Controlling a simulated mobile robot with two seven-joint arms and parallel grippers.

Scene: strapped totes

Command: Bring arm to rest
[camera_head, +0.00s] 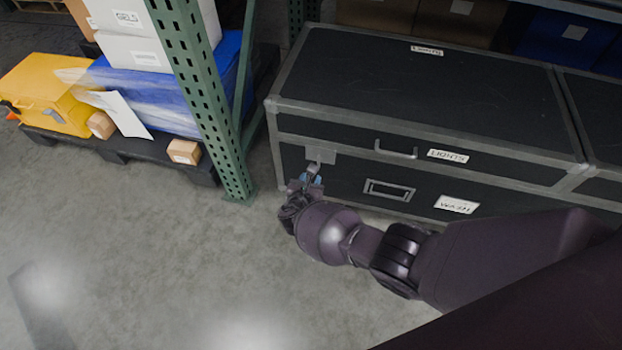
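My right arm reaches in from the lower right, and its gripper (311,177) is at the front of a large black case with grey metal edges (420,85). The gripper is just below a grey metal plate (318,154) near the left end of the case front. I cannot tell whether it touches the plate or the case. Its fingers are small and partly hidden by the wrist, so their opening does not show. My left gripper is not in view.
A green perforated rack post (205,95) stands left of the case. Beyond it, a dark pallet (110,148) holds a yellow case (45,88), a blue wrapped load (150,95) and boxes. A small carton (184,152) sits at its edge. Concrete floor (150,250) is clear at lower left.

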